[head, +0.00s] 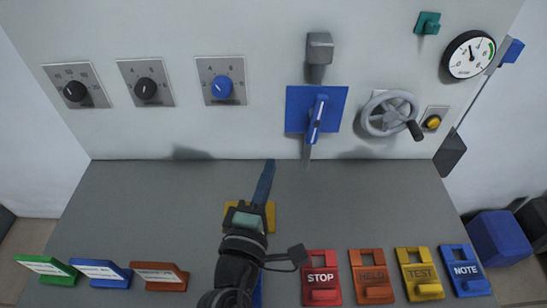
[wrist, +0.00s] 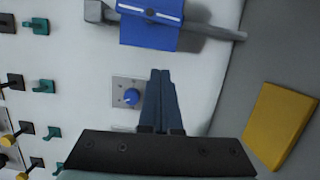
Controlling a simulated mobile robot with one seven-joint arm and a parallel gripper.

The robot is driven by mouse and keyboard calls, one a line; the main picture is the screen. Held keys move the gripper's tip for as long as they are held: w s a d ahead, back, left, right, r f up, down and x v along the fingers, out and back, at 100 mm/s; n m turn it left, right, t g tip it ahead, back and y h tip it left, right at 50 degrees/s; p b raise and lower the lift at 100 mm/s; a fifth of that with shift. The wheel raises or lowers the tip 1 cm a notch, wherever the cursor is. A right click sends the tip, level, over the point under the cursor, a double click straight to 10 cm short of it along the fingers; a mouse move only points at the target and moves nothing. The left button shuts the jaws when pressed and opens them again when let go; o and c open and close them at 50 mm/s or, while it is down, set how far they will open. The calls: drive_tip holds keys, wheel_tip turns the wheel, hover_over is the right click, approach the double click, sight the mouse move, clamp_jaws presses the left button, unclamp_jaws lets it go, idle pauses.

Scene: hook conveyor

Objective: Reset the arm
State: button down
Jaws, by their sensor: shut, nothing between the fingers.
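My gripper (head: 270,164) is over the grey table in the head view, its fingers reaching toward the foot of the wall panel. In the wrist view my gripper (wrist: 160,74) shows its two dark fingers together, with nothing between them. They appear in front of the wall, just right of the blue knob (wrist: 131,97). My arm covers part of a yellow pad (head: 235,215) on the table, which shows at the right in the wrist view (wrist: 280,125).
A blue plate with a lever (head: 296,110), a grey handwheel (head: 370,118) and several dials (head: 146,88) are on the wall. The STOP tag (head: 320,277) and other coloured tags lie right of my arm. A brown sign (head: 160,276) and others stand left. The table's left middle is clear.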

drive_tip(key=shift+s, duration=0.4)
wheel_tip(320, 180, up, 27)
drive_tip(key=w+d+m+t+p, duration=0.2)
drive_tip(key=m+t+p, duration=0.25)
drive_tip(key=m, duration=0.55)
drive_tip(key=s+r+m+t+y+p, duration=0.2)
drive_tip(key=s+r, duration=0.3)
drive_tip(key=r, duration=0.8)
drive_tip(key=s+a+r+m+t+y+p, duration=0.1)
drive_tip(key=s+r, duration=0.5)
drive_tip(key=r, duration=0.8)
drive_tip(key=m+t+y+p, duration=0.1)
drive_tip(key=m+t+p, duration=0.1)
drive_tip(key=shift+m, duration=0.4)
